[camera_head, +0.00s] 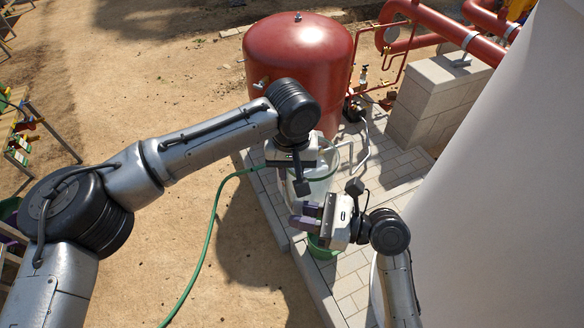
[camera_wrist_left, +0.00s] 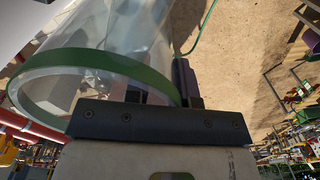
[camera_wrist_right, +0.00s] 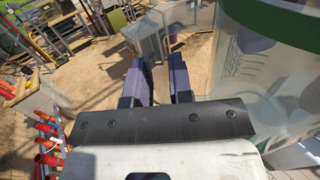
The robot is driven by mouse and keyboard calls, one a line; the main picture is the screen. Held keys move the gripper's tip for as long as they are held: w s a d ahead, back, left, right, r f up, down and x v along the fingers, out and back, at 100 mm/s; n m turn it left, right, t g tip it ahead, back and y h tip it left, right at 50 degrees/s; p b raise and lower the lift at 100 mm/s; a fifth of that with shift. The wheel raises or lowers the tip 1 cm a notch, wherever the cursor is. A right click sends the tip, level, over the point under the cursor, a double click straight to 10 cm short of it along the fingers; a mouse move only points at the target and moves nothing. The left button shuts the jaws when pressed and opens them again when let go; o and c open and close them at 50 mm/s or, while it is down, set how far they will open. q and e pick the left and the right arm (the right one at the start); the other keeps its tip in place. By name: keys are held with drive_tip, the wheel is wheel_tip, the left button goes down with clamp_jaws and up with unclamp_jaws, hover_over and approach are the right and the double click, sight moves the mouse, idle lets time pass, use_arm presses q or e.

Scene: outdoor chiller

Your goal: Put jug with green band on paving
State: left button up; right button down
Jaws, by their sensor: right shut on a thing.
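The clear jug with a green band (camera_head: 322,186) is between my two grippers, above the paving. In the left wrist view its green rim (camera_wrist_left: 110,62) is very close and tilted. My left gripper (camera_head: 301,176) is at the jug, with its dark fingers (camera_wrist_left: 160,88) apart at the rim; one shows through the clear wall. My right gripper (camera_head: 305,214) has purple fingers (camera_wrist_right: 160,82) shut on a pale see-through part, apparently the jug's handle. The jug's wall (camera_wrist_right: 265,70) stands just right of those fingers. The arms hide part of the jug.
The pale paving (camera_head: 365,258) borders sandy ground (camera_head: 190,85). A red tank (camera_head: 298,55) and red pipes (camera_head: 440,22) stand behind. A green hose (camera_head: 212,222) crosses the sand. A block wall (camera_head: 432,100) is at the back right.

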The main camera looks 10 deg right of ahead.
drive_tip(key=c, duration=0.9)
unclamp_jaws()
drive_tip(key=shift+r, duration=0.1)
drive_tip(key=shift+c, duration=0.2)
